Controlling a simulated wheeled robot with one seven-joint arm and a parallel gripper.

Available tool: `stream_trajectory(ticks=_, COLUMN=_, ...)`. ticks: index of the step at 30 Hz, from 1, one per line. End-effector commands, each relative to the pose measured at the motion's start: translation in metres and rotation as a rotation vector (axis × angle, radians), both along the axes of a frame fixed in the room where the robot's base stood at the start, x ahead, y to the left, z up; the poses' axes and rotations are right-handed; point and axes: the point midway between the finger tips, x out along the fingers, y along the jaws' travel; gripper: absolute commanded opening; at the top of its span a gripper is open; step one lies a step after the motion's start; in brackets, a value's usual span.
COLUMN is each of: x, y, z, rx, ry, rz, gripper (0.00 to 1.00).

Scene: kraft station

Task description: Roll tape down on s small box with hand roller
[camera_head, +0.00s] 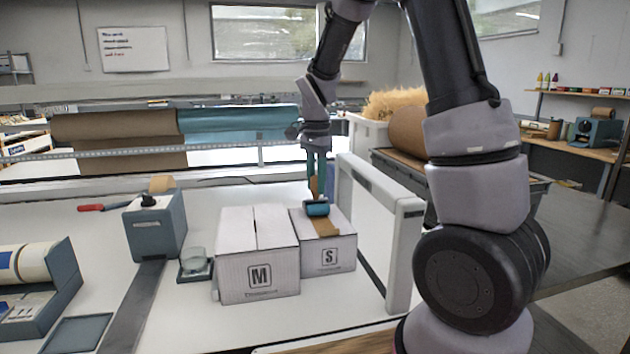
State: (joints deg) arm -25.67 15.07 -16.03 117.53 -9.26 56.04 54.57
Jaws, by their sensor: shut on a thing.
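The S small box (328,256) is white, closed, and marked with an S on its front. A brown strip of tape (327,229) lies over its top and bends down at the front edge. The hand roller (316,208) has a teal cylinder, which is at the top of the box over the tape; I cannot tell whether it presses on it. My gripper (316,172) points down above the box and is shut on the roller's handle, which is mostly hidden between the fingers.
A light grey frame (404,250) rises to the right. A tape dispenser (155,228), a small glass dish (193,263) and a red-handled tool (92,207) are to the left. The table front is mostly clear.

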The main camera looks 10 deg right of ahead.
Motion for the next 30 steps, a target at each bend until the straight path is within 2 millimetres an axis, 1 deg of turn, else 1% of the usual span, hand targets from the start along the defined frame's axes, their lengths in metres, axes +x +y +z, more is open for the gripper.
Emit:
stream_trajectory(ticks=8, x=-0.008, y=0.0, z=-0.001, rx=-0.001, ry=0.002, rz=0.001, gripper=0.0)
stream_trajectory(ticks=16, x=-0.022, y=0.0, z=0.001, rx=0.0, ry=0.001, rz=0.0, gripper=0.0)
stream_trajectory(ticks=23, x=-0.028, y=0.0, z=0.001, rx=0.0, ry=0.001, rz=0.0, gripper=0.0)
stream_trajectory(ticks=30, x=-0.04, y=0.0, z=0.0, rx=0.0, ry=0.001, rz=0.001, gripper=0.0)
